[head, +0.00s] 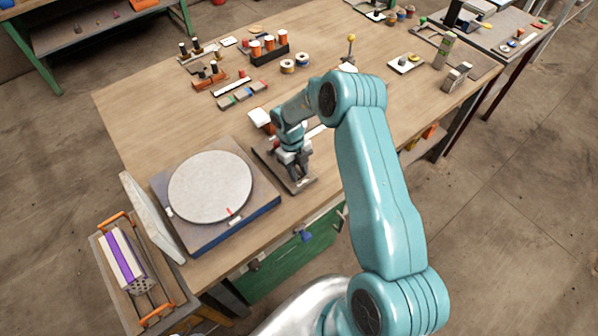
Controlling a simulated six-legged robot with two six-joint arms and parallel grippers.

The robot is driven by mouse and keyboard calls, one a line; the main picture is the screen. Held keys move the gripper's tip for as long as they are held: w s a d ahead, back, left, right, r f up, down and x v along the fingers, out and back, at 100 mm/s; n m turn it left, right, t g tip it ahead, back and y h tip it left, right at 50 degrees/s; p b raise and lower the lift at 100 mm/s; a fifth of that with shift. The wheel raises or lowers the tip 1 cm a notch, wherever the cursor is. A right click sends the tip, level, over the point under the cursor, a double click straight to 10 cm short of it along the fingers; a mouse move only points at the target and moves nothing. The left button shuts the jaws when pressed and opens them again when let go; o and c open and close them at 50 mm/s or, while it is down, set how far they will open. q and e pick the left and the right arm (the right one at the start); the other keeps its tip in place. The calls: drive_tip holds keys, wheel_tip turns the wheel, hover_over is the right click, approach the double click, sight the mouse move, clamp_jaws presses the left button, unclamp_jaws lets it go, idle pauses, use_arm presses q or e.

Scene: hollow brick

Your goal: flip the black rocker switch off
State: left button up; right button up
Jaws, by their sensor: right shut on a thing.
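My right arm comes in from the lower right and reaches over the workbench. My right gripper (296,174) points down at a flat dark plate (268,154) near the bench's front edge. Its jaws are shut on a small dark thing at the plate, mostly hidden by the fingers. I cannot make out the black rocker switch for certain; I cannot tell whether it is the thing in the jaws or which way it is tipped. My left gripper is not in view.
A round grey disc (210,186) lies on a square blue-edged base (245,218) left of the gripper. A crate (177,286) holding a purple-striped hollow brick (122,256) stands at the lower left. Spools (288,66) and small parts stand farther back. The bench's middle is fairly clear.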

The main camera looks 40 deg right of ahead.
drive_tip(key=shift+w+g, duration=0.2)
drive_tip(key=shift+g, duration=0.1)
drive_tip(key=shift+r, duration=0.1)
drive_tip(key=o, duration=1.1)
drive_tip(key=shift+c, duration=0.2)
drive_tip(key=shift+w, duration=0.1)
drive_tip(key=shift+r, duration=0.35)
drive_tip(key=b+v, duration=0.3)
drive_tip(key=v, duration=1.2)
drive_tip(key=shift+r, duration=0.25)
